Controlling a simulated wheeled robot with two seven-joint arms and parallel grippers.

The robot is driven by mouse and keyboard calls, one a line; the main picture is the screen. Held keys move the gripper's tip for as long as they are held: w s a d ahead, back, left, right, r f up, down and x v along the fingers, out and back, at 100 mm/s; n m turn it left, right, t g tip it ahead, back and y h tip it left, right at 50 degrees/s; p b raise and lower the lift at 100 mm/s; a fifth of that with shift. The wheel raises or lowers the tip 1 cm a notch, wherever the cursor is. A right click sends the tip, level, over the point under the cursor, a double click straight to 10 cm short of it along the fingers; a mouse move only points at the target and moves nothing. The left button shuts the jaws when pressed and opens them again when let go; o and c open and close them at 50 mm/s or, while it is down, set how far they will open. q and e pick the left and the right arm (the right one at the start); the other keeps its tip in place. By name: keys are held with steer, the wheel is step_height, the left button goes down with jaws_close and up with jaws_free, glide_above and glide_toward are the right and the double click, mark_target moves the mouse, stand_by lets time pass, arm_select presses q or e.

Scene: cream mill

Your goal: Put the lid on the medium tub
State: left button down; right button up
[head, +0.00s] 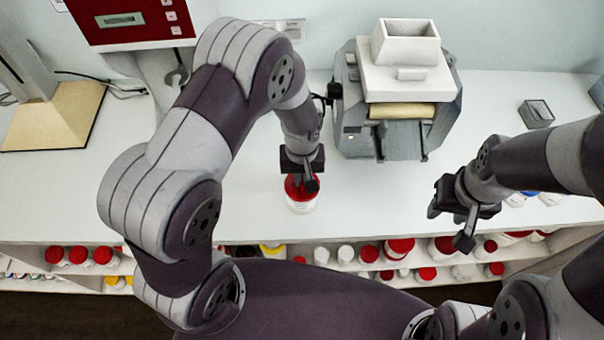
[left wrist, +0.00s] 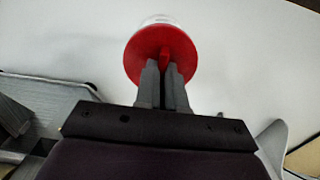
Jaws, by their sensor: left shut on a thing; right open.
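A red lid (head: 293,188) is in my left gripper (head: 302,181), just at the top of a white tub (head: 302,206) on the white counter. In the left wrist view the fingers of the left gripper (left wrist: 164,68) are shut on a small raised red part in the middle of the lid (left wrist: 140,62). The white tub (left wrist: 157,20) shows past the lid's far edge there. The lid covers the tub's top, and I cannot tell whether it is seated. My right gripper (head: 452,214) is open and empty above the counter's front edge at the right.
A grey mill (head: 355,115) with a white hopper (head: 405,45) stands behind the tub. A small grey box (head: 536,113) is at the back right. A shelf below the counter holds several white tubs with red lids (head: 400,248). The counter (head: 240,200) left of the tub is clear.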

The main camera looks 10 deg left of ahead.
arm_select(q)
steer(key=c, duration=0.7)
jaws_free()
step_height(320, 180, up, 5)
steer(key=p, duration=0.4)
steer(key=shift+f, duration=0.2)
steer(key=shift+f, duration=0.1)
jaws_close()
